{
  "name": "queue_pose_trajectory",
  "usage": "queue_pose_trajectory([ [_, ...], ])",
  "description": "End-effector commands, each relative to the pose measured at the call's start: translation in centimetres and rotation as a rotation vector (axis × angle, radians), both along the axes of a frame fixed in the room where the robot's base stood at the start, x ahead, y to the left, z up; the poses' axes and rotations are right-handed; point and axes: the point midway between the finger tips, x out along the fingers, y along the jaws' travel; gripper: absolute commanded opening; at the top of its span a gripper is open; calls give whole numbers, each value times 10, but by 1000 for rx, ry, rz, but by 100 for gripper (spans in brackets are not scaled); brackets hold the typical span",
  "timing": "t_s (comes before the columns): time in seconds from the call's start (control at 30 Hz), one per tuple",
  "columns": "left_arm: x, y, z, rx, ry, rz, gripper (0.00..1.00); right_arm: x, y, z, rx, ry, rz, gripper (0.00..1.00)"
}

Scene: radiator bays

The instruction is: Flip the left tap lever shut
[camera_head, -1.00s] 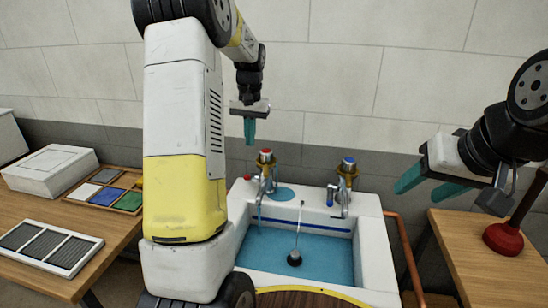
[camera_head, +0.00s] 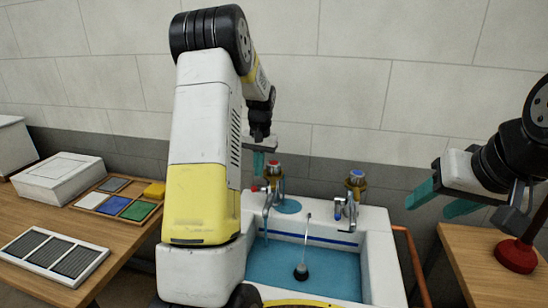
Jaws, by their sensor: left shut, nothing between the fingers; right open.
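The left tap (camera_head: 272,181) has a red-marked top, a brass-coloured body and a chrome spout, at the back left of the sink (camera_head: 378,262). A blue stream shows below its spout, with a blue puddle (camera_head: 289,207) beside it. A small red lever end (camera_head: 256,188) shows at its left, partly hidden by my arm. My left gripper (camera_head: 258,170) is shut and empty, pointing down just left of the tap's top; I cannot tell whether they touch. The right tap (camera_head: 352,190) has a blue-marked top and a blue lever end. My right gripper (camera_head: 428,203) is open, well right of the sink.
The basin holds blue water and a dark plug (camera_head: 301,271) on a chain. A table (camera_head: 120,262) at left bears a white box (camera_head: 62,178), a tray of coloured pads (camera_head: 120,200) and a grille (camera_head: 52,255). A plunger (camera_head: 515,254) stands on the right table (camera_head: 480,275).

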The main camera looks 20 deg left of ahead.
Motion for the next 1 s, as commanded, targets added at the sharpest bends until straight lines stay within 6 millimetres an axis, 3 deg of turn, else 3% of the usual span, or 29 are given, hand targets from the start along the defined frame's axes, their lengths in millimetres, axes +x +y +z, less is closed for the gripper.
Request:
queue_pose_trajectory([
  [0.1,0,1,-18,0,3,1,0,0,0,0,0,0,0,54],
  [0.3,1,3,-31,0,0,1,0,0,0,0,0,0,0,54],
  [1.0,-4,2,-34,3,-57,0,0,0,0,0,0,0,0,54],
])
